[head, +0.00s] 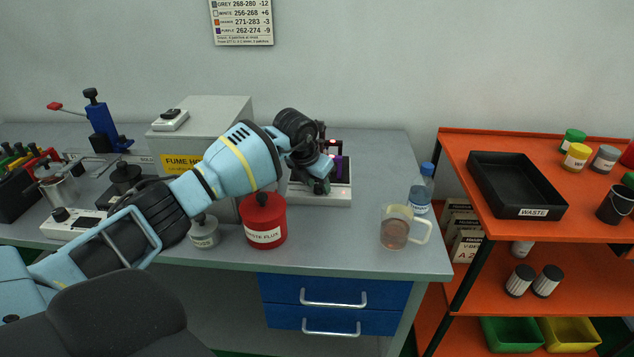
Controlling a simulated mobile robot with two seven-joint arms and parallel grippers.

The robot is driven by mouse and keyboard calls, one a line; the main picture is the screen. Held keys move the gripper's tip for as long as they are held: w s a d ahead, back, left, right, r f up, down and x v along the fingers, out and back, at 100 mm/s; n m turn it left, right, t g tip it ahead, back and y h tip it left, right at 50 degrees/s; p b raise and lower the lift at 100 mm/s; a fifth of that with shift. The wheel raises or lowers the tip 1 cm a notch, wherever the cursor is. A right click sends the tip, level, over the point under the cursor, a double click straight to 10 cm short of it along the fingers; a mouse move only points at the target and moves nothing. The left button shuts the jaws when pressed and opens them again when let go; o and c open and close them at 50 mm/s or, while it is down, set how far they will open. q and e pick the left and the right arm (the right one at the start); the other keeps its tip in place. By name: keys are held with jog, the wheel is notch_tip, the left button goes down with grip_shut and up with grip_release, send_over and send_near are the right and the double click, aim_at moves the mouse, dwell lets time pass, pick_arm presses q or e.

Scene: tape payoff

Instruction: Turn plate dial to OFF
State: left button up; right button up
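The dial's setting is too small to read. A metal pot (58,188) sits above the plate. My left arm crosses in front of the bench from the lower left, passing close to the right side of the plate. My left gripper (319,172) is far to the right of the dial, at a small white device (328,196) with a purple part. Its fingers are too small and covered to read. My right gripper is out of view.
A red waste flux jar (264,222), a grey fume box (215,112) and a blue clamp stand (103,130) are on the bench. A beaker (396,228) and bottle (421,190) stand near the right end. An orange shelf (580,220) holds a black waste tray (515,184).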

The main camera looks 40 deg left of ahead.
pick_arm(q)
grip_shut()
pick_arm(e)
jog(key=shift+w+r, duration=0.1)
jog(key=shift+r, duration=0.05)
